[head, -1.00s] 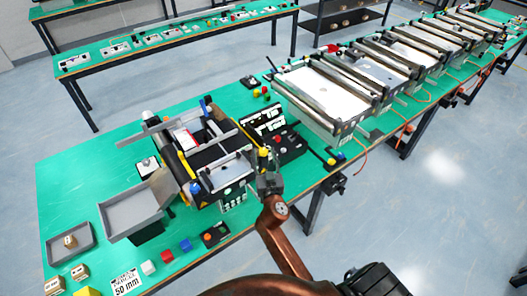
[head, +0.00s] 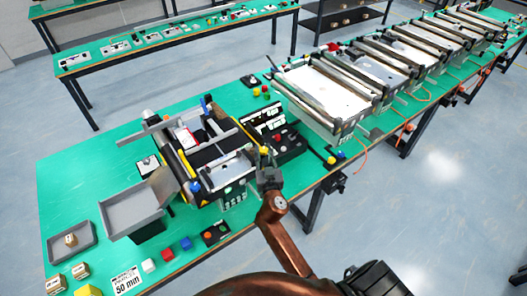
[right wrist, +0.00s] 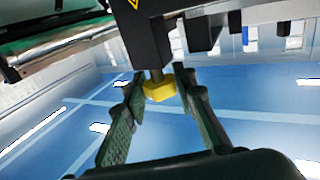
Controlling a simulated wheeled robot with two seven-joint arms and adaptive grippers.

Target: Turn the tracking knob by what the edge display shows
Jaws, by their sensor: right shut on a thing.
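The small conveyor (head: 215,150) stands on the green table with rails and a dark belt. A yellow knob (head: 263,150) sits at its right front corner; I take it for the tracking knob. In the right wrist view the yellow knob (right wrist: 159,90) sits on a short shaft under a dark block. My right gripper (head: 268,172) is at this corner, its fingers (right wrist: 160,78) on either side of the knob and shut on it. A panel with small lit marks (head: 233,195) is on the conveyor's front; I cannot read it or tell whether it is the edge display. My left gripper is not in view.
A grey chute (head: 133,205) and a tray (head: 70,243) are at the left. Coloured cubes (head: 167,251) and a "50 mm" card (head: 127,281) lie along the front edge. A black control box (head: 287,141) stands right of the conveyor. Larger conveyors (head: 325,95) run to the back right.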

